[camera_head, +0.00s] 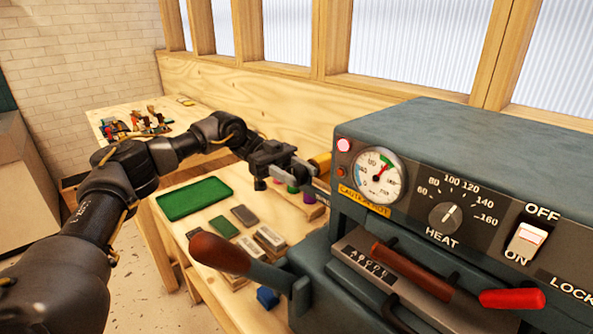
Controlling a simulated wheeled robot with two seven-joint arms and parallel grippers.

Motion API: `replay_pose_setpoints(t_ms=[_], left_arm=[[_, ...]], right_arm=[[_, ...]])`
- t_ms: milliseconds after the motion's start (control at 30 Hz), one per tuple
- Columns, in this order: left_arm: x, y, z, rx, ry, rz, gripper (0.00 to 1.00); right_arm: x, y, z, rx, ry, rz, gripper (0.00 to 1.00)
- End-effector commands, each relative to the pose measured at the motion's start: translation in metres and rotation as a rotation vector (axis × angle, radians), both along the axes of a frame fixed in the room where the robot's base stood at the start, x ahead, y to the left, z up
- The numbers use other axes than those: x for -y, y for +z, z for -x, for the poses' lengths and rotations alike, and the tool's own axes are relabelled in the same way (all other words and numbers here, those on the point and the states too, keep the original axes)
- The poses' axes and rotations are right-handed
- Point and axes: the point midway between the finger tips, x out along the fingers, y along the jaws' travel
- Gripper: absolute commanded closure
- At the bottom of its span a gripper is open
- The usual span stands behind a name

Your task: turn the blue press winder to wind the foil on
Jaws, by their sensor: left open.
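The blue press (470,135) is a large dark blue-grey machine filling the right side of the head view. Its winder cannot be made out clearly; the left side of the press is partly out of sight, and my gripper covers part of that area. A yellow roll-like piece (321,160) shows beside the upper left of the press, just behind my gripper. My left gripper (300,170) is open, its fingers pointing right toward the press side near this yellow piece. Contact cannot be told. My right gripper is not in view.
A lever with a brown knob (218,252) juts left from the press. A green tray (194,198) and several small blocks lie on the wooden bench. A blue block (267,297) lies near the press base. Another wooden table (108,112) with tools stands at the back left.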

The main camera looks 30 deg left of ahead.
Motion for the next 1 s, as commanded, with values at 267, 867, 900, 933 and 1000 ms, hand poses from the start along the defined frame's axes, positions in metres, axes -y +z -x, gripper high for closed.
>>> replay_pose_setpoints(t_ms=[267,867,900,933,1000], left_arm=[[-0.0002,-0.0002,-0.0002,0.000,0.000,0.000,0.68],[0.0002,0.0024,-0.0003,0.022,0.000,-0.057,1.00],[0.0003,0.0027,-0.0003,0.029,0.001,-0.076,1.00],[0.0004,0.0031,-0.0002,0.034,0.001,-0.093,1.00],[0.0007,0.0040,0.0001,0.050,-0.001,-0.136,1.00]], right_arm=[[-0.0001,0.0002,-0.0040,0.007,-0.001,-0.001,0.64],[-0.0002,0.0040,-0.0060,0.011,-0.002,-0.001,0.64],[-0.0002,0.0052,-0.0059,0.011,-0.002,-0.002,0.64],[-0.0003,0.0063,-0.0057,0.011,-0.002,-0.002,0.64],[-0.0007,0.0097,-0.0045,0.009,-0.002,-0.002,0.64]])
